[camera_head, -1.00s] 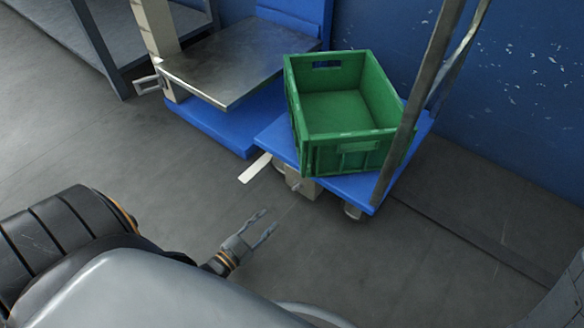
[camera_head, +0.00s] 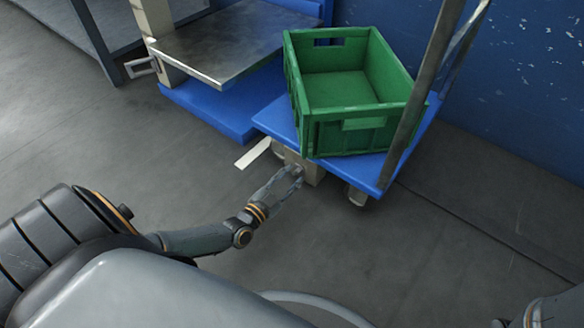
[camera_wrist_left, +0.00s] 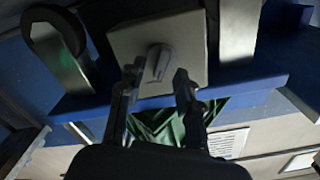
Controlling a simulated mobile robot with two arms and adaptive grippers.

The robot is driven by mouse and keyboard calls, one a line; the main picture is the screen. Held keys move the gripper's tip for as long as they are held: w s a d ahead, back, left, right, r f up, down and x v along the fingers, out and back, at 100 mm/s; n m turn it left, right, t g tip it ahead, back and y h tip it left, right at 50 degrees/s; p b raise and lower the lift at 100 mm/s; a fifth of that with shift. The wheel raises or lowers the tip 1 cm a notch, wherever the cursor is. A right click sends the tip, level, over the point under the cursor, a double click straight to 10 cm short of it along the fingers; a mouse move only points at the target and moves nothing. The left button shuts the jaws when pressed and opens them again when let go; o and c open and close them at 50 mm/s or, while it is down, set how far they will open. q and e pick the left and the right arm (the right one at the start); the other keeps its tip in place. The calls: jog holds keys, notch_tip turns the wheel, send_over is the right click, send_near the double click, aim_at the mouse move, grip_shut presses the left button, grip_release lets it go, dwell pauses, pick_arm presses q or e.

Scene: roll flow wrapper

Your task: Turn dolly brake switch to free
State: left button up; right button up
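The blue dolly (camera_head: 372,176) stands against the blue wall with a green crate on it. A beige brake box (camera_head: 313,172) hangs under its front edge. In the left wrist view the box face (camera_wrist_left: 195,38) carries a grey switch knob (camera_wrist_left: 158,62), its handle roughly upright in the picture. My left gripper (camera_head: 297,170) is at the box, hiding the knob in the head view. In the wrist view its two fingers (camera_wrist_left: 157,84) are apart, one on each side just below the knob; contact cannot be told. My right gripper is not in view.
The green crate (camera_head: 358,141) sits on the dolly above the box. A white pedal (camera_head: 253,153) sticks out left of the box, and a caster (camera_head: 357,195) is to the right. A metal-topped blue lift (camera_head: 215,50) stands behind left. The floor in front is clear.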

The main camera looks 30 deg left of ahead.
pick_arm(q)
jog(key=shift+w, duration=0.45)
jog(key=shift+c, duration=0.2)
grip_shut()
